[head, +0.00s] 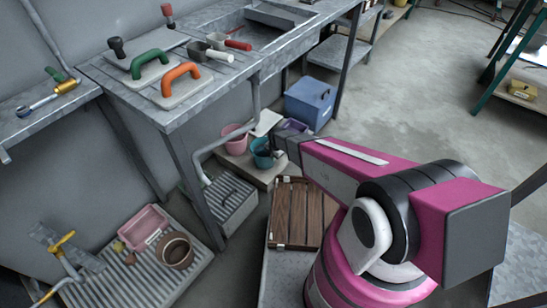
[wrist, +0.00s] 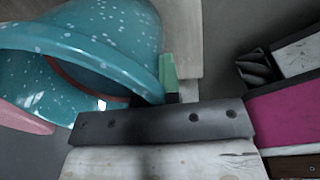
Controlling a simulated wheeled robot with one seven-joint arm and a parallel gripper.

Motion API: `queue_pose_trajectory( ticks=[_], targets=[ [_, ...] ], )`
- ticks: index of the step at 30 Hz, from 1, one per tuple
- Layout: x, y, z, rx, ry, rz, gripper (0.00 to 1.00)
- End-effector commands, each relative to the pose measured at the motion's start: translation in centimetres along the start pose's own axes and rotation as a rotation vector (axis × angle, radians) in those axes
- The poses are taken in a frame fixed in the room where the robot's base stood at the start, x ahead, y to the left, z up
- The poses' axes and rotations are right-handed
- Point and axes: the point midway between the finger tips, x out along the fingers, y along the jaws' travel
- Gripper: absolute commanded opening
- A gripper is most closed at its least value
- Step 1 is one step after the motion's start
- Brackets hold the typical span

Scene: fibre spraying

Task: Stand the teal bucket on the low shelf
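The teal bucket (head: 262,161) is at the low shelf (head: 246,170), a pale board under the metal workbench. In the wrist view the speckled teal bucket (wrist: 100,45) fills the upper left, with the pale shelf board (wrist: 165,162) below and behind it. My gripper (wrist: 158,92) is at the bucket's rim, its green finger pad against the wall and a dark finger partly hidden on the other side. It appears shut on the wall. In the head view my gripper (head: 268,152) is small and dark at the bucket. Whether the base touches the board is hidden.
A pink bucket (head: 235,139) stands close left of the teal one. A blue box (head: 309,103) is behind to the right. A grey ribbed box (head: 230,202) and a bench leg (head: 190,187) stand to the left. A wooden slatted crate (head: 300,212) lies in front.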

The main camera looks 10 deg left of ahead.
Motion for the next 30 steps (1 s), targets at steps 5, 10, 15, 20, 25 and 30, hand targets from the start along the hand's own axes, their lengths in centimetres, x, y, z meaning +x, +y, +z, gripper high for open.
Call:
queue_pose_trajectory(
  ticks=[5, 10, 15, 20, 25, 30],
  targets=[
    [0.1, 0.0, 0.0, 0.0, 0.0, 0.0, 0.29],
    [0.1, 0.0, 0.0, 0.0, 0.0, 0.0, 0.29],
    [-0.4, 0.0, 0.0, 0.0, 0.0, 0.0, 0.29],
    [-2.7, -0.1, -0.1, 0.0, -0.001, 0.001, 0.29],
    [-6.2, -0.1, -0.1, 0.0, -0.001, 0.001, 0.29],
    [-9.4, -0.1, -0.1, 0.0, -0.001, 0.001, 0.29]
  ],
)
